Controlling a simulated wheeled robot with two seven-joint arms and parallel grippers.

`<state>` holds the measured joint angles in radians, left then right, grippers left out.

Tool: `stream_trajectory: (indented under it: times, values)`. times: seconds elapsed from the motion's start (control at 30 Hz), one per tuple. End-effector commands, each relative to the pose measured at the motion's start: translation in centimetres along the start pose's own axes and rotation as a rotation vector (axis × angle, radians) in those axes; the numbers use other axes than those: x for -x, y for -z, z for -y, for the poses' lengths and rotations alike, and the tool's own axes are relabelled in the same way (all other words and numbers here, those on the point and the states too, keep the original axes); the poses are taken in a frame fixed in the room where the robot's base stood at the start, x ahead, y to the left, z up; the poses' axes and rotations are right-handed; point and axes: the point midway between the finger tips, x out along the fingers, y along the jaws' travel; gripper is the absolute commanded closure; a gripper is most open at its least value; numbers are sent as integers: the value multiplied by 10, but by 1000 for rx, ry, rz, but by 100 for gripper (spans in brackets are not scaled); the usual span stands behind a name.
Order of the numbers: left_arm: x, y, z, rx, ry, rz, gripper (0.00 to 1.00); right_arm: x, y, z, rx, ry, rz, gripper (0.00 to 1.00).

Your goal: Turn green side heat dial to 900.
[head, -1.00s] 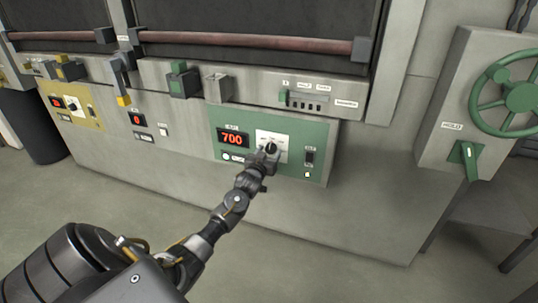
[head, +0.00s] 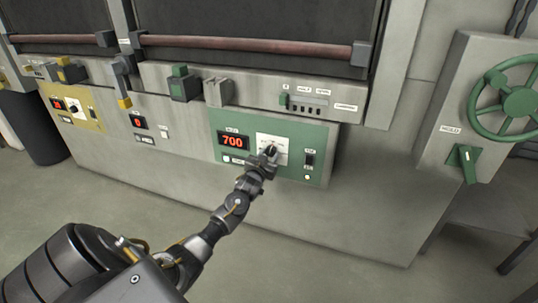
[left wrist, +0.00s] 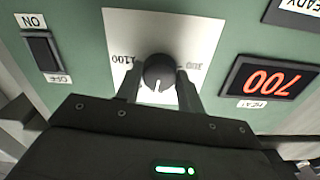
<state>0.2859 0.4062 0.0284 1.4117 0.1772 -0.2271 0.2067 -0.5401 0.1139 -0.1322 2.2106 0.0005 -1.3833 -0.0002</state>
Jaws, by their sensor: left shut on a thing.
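The green panel (head: 225,121) is on the front of the machine, with a red display (head: 233,141) that reads 700. The black heat dial (left wrist: 159,73) sits on a white plate (left wrist: 196,30) in the left wrist view, between labels; the one at left reads 1100. The left wrist view is upside down, and the dial's white pointer line points down in it. My left gripper (head: 270,152) is at the dial, its fingers on either side of it and shut on it. In the head view the gripper hides much of the dial. My right gripper is not in view.
An on/off switch (left wrist: 41,52) sits beside the dial plate. A yellow panel (head: 88,118) and a second display (head: 137,122) are to the left. A green handwheel (head: 518,101) and green lever (head: 467,165) are at right.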

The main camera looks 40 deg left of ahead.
Motion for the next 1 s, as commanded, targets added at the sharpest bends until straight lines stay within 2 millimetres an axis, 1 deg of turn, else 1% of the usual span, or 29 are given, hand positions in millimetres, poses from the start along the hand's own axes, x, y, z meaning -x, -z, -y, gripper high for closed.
stream_trajectory:
  times: [0.03, 0.3, 0.5, 0.8, 1.0]
  values:
    - [0, 3, 0, -36, -2, 2, 85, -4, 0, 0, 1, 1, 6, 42]
    - [0, 3, 0, -276, -3, 2, 85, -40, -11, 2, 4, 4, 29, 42]
    - [0, 3, 1, -447, -3, 1, 85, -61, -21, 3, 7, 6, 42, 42]
    - [0, 2, 1, -636, -3, 0, 85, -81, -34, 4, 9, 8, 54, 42]
    - [0, 1, 1, -704, -2, 0, 85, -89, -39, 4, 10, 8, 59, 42]
